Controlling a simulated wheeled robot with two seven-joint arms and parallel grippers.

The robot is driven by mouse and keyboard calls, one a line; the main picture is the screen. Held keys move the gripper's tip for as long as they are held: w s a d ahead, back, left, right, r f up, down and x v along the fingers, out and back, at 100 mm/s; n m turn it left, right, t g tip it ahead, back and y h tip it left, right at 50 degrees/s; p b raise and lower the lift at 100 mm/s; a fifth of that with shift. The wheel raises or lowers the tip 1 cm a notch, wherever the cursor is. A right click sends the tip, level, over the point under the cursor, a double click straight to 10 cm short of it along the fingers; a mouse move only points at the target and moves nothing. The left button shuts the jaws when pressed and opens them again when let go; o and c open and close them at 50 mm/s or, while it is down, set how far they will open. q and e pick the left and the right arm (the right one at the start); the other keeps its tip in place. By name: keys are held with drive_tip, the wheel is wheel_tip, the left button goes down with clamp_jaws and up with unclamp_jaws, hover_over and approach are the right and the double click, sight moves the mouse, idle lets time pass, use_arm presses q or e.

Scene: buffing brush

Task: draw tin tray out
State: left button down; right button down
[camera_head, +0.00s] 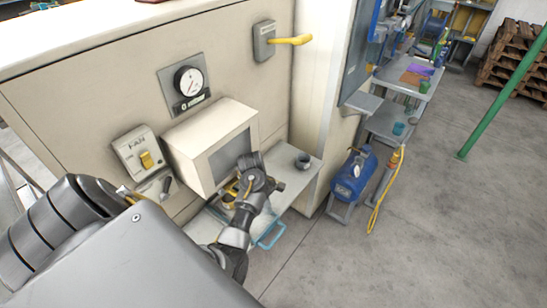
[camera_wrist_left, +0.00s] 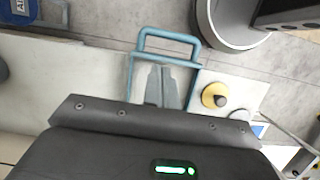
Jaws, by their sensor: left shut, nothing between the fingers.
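The tray (camera_head: 271,236) has a blue handle and lies on the pale shelf below the beige box. Its blue rim and looped handle show clearly in the left wrist view (camera_wrist_left: 168,36), with the handle pointing away from the machine. My left gripper (camera_wrist_left: 160,72) is shut and empty, with its fingers over the tray's inside, short of the handle. In the head view my left gripper (camera_head: 260,178) is in front of the box, and my arm hides much of the tray. I cannot tell whether the fingers touch the tray. My right gripper is not in view.
A yellow round piece with a dark knob (camera_wrist_left: 214,95) sits beside the tray. A grey cup (camera_head: 303,161) stands at the shelf's right. The beige box (camera_head: 205,140) overhangs the shelf. A blue tank (camera_head: 352,175) stands right, with open floor in front.

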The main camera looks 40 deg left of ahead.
sight(274, 225)
use_arm(q)
drive_tip(key=x, duration=1)
drive_tip(key=shift+r, duration=0.1)
drive_tip(key=shift+d, duration=0.1)
